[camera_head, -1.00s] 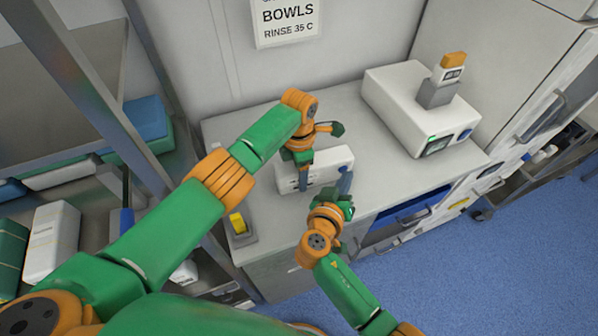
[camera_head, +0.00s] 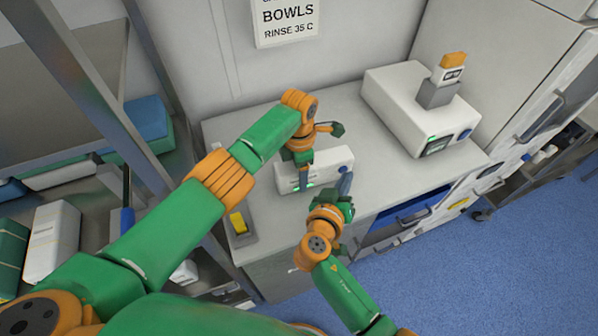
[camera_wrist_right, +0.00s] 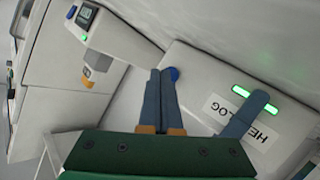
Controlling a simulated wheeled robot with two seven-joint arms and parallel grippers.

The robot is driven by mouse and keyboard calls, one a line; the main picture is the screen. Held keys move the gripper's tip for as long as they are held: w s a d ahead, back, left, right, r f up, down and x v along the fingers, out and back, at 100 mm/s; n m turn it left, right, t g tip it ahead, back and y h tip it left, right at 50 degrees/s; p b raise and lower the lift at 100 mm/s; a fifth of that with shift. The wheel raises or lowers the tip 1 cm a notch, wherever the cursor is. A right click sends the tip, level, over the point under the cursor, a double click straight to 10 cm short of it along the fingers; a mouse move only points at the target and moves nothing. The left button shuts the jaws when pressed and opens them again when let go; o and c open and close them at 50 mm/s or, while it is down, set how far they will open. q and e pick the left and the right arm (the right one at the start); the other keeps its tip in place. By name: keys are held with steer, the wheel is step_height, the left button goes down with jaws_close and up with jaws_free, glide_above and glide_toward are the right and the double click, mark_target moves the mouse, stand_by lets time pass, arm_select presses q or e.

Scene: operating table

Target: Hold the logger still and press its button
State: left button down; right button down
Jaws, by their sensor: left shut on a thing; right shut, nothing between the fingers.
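The logger is a white box (camera_head: 325,166) on the counter, with small lit green lights on its front. In the right wrist view the logger (camera_wrist_right: 190,68) shows a partly hidden label ending in "LOG", two lit green bars and a round blue button (camera_wrist_right: 173,73). My left gripper (camera_head: 303,182) is shut on the logger, one finger down its front; that finger (camera_wrist_right: 240,115) crosses the label in the wrist view. My right gripper (camera_head: 346,178) is shut and empty. Its fingertips (camera_wrist_right: 160,73) are at the button; I cannot tell whether they touch it.
A larger white machine (camera_head: 395,105) with a small screen stands on the counter at the right, holding an orange-topped device (camera_head: 453,66). A grey block with a yellow part (camera_head: 238,223) sits near the counter's left front. Shelving with boxes (camera_head: 52,242) is at the left.

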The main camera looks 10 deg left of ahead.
steer(key=shift+s+d+f, duration=0.1)
steer(key=shift+s+d, duration=0.45)
steer(key=shift+s, duration=0.35)
steer(key=shift+s+d+r, duration=0.1)
steer(key=shift+s+d, duration=0.4)
steer(key=shift+s, duration=0.35)
steer(key=shift+s+d+f, duration=0.1)
steer(key=shift+s+d, duration=0.45)
steer(key=shift+s, duration=0.35)
arm_select(q)
steer(key=shift+c, duration=0.2)
jaws_free()
